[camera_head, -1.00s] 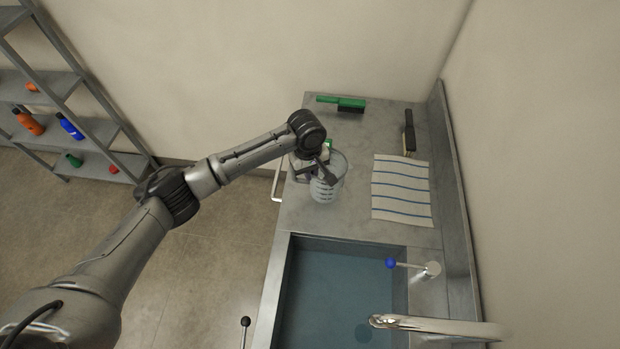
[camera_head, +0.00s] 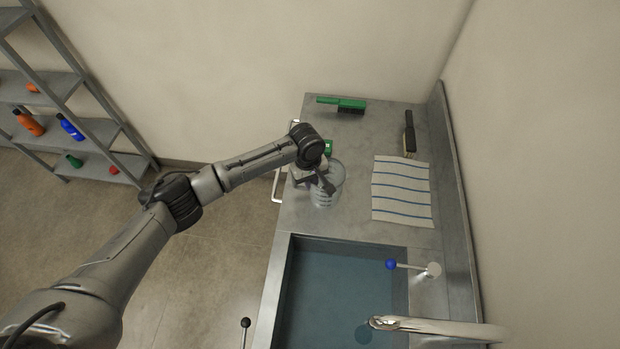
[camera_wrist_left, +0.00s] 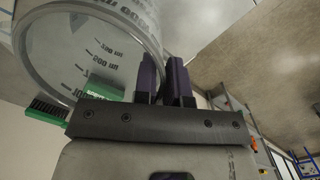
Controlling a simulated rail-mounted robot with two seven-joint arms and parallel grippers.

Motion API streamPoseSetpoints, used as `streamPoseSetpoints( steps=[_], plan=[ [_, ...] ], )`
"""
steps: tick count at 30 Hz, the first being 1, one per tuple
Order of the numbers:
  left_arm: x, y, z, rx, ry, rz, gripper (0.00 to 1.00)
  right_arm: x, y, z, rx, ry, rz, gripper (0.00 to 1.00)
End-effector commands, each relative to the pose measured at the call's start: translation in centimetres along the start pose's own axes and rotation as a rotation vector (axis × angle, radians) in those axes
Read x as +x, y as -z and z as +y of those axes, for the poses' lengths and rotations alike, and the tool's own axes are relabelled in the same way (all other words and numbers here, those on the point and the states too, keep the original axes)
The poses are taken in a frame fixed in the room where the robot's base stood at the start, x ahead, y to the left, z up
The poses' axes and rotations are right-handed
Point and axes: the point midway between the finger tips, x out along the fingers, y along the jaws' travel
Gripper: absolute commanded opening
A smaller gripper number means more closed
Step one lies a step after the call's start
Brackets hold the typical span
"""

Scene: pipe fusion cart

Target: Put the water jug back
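The clear water jug (camera_head: 325,197) with dark measuring marks is upright at the left part of the grey counter (camera_head: 352,222), behind the sink. I cannot tell whether its base touches the counter. My left gripper (camera_head: 322,181) is at the jug's left side. In the left wrist view the jug (camera_wrist_left: 85,50) fills the upper left, and the dark fingers (camera_wrist_left: 166,80) are close together beside its wall, apparently on the handle; the grip itself is mostly hidden. My right gripper is not in view.
The sink (camera_head: 335,290) with its tap (camera_head: 430,325) is in front. A striped cloth (camera_head: 402,190) lies to the right. A green brush (camera_head: 345,105) and a dark-handled brush (camera_head: 409,132) lie behind. The counter between jug and cloth is clear.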

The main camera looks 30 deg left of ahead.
Motion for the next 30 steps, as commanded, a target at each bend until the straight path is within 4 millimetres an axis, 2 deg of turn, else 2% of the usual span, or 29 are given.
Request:
streamPoseSetpoints(
  steps=[1,6,16,20,30],
  plan=[
    [0.0,0.0,0.0,0.0,0.0,0.0,0.17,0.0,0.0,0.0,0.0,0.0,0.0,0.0],
    [0.0,0.0,0.0,0.0,0.0,0.0,0.33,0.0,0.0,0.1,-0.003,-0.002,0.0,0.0],
    [-0.5,0.0,0.0,0.001,-0.001,0.002,0.34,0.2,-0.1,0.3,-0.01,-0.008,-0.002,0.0],
    [-2.2,0.0,0.1,0.0,-0.003,0.001,0.34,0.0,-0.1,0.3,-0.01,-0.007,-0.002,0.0],
    [-8.4,0.0,0.1,0.0,-0.002,0.001,0.34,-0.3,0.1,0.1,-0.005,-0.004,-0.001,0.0]
  ],
)
